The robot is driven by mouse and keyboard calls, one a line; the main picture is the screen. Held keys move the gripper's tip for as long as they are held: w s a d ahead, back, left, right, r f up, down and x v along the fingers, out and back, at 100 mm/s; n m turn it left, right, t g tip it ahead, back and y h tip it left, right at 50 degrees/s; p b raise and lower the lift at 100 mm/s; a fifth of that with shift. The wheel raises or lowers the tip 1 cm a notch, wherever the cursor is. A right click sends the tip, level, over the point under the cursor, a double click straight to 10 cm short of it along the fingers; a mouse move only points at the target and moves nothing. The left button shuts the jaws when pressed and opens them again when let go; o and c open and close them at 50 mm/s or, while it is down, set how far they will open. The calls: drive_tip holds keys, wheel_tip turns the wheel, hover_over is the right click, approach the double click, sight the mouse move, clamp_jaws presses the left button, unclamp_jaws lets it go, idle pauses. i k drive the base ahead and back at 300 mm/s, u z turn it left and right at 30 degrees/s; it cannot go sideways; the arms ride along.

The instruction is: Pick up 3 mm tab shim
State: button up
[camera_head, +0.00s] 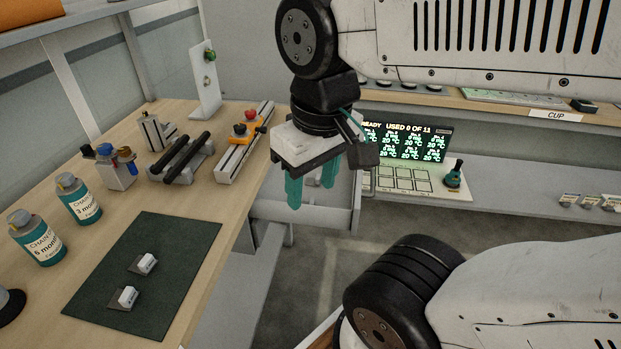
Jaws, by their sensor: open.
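I cannot tell which item is the 3 mm tab shim. Two small grey pieces with white labelled tops lie on a dark green mat (190,238) on the wooden bench: a farther one (146,264) and a nearer one (127,297). Their print is too small to read. More small labelled pieces (590,201) sit at the far right on a grey shelf, also unreadable. My gripper (311,188), with teal fingers pointing down, is open with nothing seen between them. It hangs right of the bench edge, well apart from the mat pieces.
Two teal jars (38,238) (79,199) stand left of the mat. A tool holder (117,167), a black-railed fixture (182,158) and a long rail with knobs (244,143) line the bench behind. A lit display (407,140) stands beyond my gripper. The mat's far half is clear.

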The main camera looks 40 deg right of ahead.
sight(124, 300)
drive_tip(key=u, duration=0.55)
drive_tip(key=k, duration=1.3)
drive_tip(key=u, duration=1.3)
drive_tip(key=i, duration=1.45)
drive_tip(key=z, duration=0.75)
